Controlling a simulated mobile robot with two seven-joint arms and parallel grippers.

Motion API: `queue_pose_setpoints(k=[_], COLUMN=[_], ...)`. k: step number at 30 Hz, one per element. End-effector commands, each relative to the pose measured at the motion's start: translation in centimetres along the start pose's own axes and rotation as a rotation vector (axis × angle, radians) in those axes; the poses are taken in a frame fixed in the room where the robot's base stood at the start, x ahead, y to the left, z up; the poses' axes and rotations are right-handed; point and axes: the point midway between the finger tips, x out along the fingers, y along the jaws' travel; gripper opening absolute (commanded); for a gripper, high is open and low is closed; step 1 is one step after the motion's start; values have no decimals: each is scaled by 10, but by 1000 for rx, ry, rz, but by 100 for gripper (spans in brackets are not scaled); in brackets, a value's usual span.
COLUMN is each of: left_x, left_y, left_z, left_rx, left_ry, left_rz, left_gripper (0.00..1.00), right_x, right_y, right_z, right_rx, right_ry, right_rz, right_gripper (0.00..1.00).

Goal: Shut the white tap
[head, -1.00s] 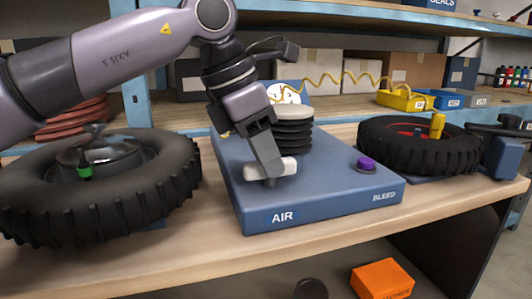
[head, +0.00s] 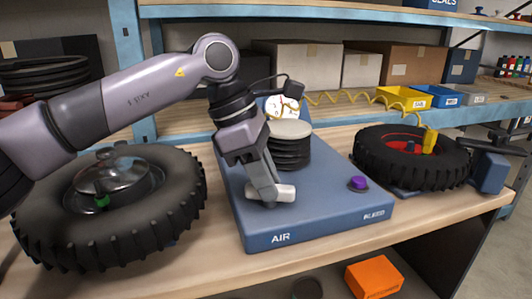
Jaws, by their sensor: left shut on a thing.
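The white tap (head: 285,193) is a short white bar handle on top of the blue box marked AIR (head: 330,220), near its front left. My left gripper (head: 268,196) comes down from above and is shut on the tap handle. The gripper's fingers hide part of the handle; its white right end sticks out, lying roughly crosswise. The tap's stem is mostly hidden. My right gripper does not show.
On the blue box stand black bellows (head: 290,148) with a pale top, a gauge (head: 282,107) and a purple button (head: 358,183). A yellow coiled hose (head: 340,97) runs behind, to the right.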

Motion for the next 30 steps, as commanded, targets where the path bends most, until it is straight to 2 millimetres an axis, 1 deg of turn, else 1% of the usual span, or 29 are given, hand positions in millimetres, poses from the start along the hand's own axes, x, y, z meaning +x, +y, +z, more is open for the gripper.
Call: queue_pose_setpoints(k=[1, 11, 15, 21, 30], left_x=[-7, -5, -4, -3, -2], left_y=[0, 2, 3, 4, 5], left_z=[4, 4, 4, 4, 4], left_rx=[40, 328, 451, 626, 855], left_ry=[-2, -2, -2, -1, 1], left_rz=[-22, -140, -191, -262, -356], left_gripper=[0, 0, 0, 0, 0], right_x=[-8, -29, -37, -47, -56], right_y=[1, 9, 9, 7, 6], right_z=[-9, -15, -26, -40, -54], right_rx=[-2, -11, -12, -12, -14], right_ry=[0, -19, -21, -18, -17], right_rz=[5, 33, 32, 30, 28], right_gripper=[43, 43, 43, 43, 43])
